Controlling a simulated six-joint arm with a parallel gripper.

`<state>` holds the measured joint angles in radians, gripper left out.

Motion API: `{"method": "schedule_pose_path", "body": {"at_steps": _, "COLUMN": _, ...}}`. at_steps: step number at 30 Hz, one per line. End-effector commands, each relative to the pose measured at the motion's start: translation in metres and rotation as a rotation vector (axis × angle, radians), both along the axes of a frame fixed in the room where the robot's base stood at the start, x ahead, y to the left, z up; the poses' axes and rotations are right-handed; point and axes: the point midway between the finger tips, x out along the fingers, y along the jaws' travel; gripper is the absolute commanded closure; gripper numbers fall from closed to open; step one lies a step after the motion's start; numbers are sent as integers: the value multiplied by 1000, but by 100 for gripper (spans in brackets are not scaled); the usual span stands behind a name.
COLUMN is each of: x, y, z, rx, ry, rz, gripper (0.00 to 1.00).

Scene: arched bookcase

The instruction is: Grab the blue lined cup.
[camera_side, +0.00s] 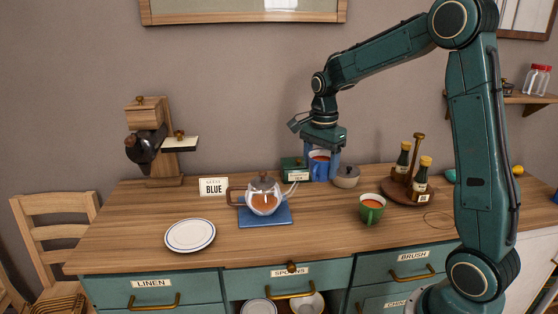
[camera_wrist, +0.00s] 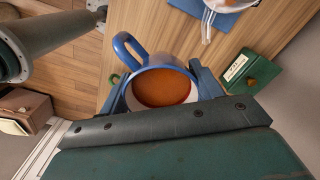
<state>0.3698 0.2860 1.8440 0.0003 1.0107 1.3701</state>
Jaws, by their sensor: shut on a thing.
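The blue cup (camera_side: 319,165) stands at the back of the wooden table, filled with an orange-brown drink. My gripper (camera_side: 321,161) is above it, with its fingers down on both sides of the cup. In the wrist view the blue cup (camera_wrist: 160,80) sits between the two fingers, its handle pointing up and left. My gripper (camera_wrist: 165,92) is shut on the cup's sides. I cannot tell whether the cup touches the table or is slightly raised.
A green box (camera_side: 294,169) and a lidded grey pot (camera_side: 346,176) stand close on either side. A glass teapot (camera_side: 264,196) on a blue mat (camera_side: 280,215), a green cup (camera_side: 372,208) and a bottle tray (camera_side: 420,197) are nearby. A white plate (camera_side: 190,235) lies front left.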

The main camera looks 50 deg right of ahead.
Motion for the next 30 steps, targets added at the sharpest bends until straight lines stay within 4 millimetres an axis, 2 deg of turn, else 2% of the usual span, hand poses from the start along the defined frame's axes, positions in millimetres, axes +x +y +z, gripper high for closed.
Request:
{"method": "schedule_pose_path", "body": {"at_steps": 1, "x": 1, "y": 0, "z": 12, "rx": -2, "ry": -5, "rz": 0, "gripper": 61}}
{"method": "schedule_pose_path", "body": {"at_steps": 6, "x": 0, "y": 0, "z": 40, "rx": -1, "ry": -3, "rz": 0, "gripper": 61}}
{"method": "schedule_pose_path", "body": {"at_steps": 12, "x": 0, "y": 0, "z": 60, "rx": 0, "ry": -2, "rz": 0, "gripper": 61}}
{"method": "schedule_pose_path", "body": {"at_steps": 30, "x": 0, "y": 0, "z": 65, "rx": 0, "ry": 0, "rz": 0, "gripper": 61}}
